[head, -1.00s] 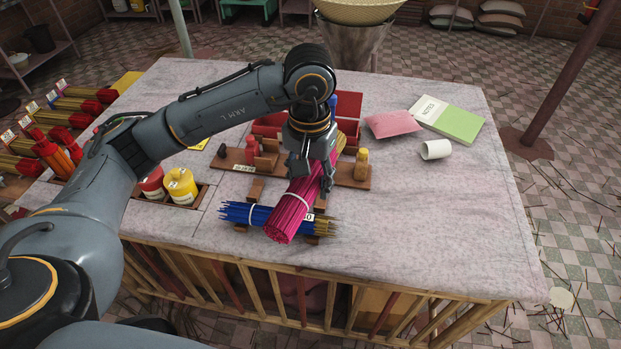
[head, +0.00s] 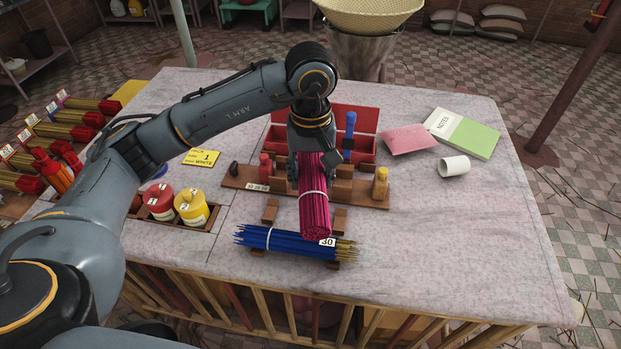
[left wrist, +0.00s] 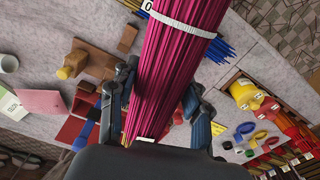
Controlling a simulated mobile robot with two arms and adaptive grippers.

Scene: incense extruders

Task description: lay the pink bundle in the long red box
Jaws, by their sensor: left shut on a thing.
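The pink bundle (head: 314,212), tied with a white band, is held by my left gripper (head: 311,160). In the head view its near end points toward the front of the table. The bundle (left wrist: 178,75) fills the middle of the left wrist view, between the two fingers (left wrist: 158,105). The long red box (head: 365,118) lies open behind the gripper, partly hidden by my arm; its lid stands up at the back. In the left wrist view a red part of it (left wrist: 72,130) shows at the lower left. My right gripper is not in view.
A blue bundle (head: 285,243) lies on wooden rests in front. A wooden rack (head: 350,190) with small bottles stands between it and the box. A pink packet (head: 408,139), notebook (head: 470,137) and white cup (head: 454,166) lie to the right. The right front of the table is clear.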

